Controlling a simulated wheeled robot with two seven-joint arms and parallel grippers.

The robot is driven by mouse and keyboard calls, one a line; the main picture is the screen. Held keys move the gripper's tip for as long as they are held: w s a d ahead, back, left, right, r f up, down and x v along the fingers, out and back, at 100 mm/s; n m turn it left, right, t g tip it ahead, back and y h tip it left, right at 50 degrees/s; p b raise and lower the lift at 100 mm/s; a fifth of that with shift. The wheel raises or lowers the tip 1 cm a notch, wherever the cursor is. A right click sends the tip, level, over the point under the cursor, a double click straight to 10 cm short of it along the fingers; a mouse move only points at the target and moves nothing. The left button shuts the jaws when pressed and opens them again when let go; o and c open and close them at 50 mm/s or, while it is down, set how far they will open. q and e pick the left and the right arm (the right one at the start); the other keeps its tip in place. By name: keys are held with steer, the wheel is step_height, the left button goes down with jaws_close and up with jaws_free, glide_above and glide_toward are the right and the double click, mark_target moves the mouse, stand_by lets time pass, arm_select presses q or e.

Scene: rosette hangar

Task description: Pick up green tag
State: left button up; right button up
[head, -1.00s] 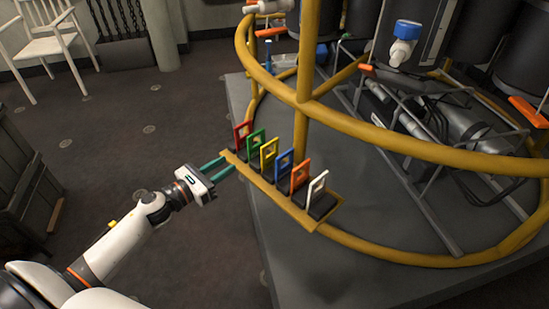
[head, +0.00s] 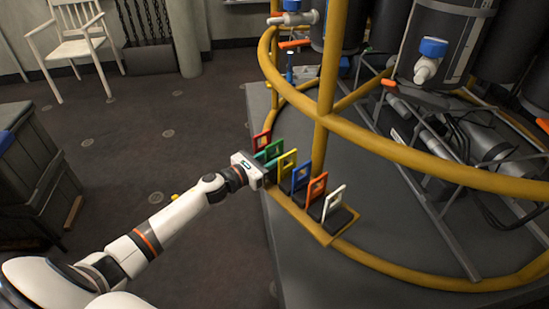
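The green tag (head: 273,149) stands in a row of coloured tags on a yellow holder strip (head: 308,224), between the red tag (head: 261,141) and the yellow tag (head: 288,161). My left gripper (head: 271,163) reaches in from the left, with its white body beside the green tag's end of the row. Its teal fingers are foreshortened and blend with the lower part of the green tag. I cannot tell whether they touch it or have closed on it. My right gripper is out of view.
Blue (head: 300,177), orange (head: 316,188) and white (head: 334,203) tags continue the row. A yellow tubular rail (head: 400,155) rings the platform (head: 300,270) above and behind the tags. A white chair (head: 80,45) and a dark crate (head: 30,165) stand left; floor between is clear.

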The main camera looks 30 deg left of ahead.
mark_target(274, 143)
arm_select(q)
steer(key=shift+w+d, duration=0.2)
steer(key=shift+w, duration=0.2)
steer(key=shift+c, duration=0.2)
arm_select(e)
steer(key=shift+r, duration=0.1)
arm_select(q)
jaws_close()
steer(key=shift+r, duration=0.1)
steer(key=shift+r, duration=0.2)
step_height(274, 143, up, 8)
steer(key=p, duration=0.3)
steer(key=shift+r, duration=0.75)
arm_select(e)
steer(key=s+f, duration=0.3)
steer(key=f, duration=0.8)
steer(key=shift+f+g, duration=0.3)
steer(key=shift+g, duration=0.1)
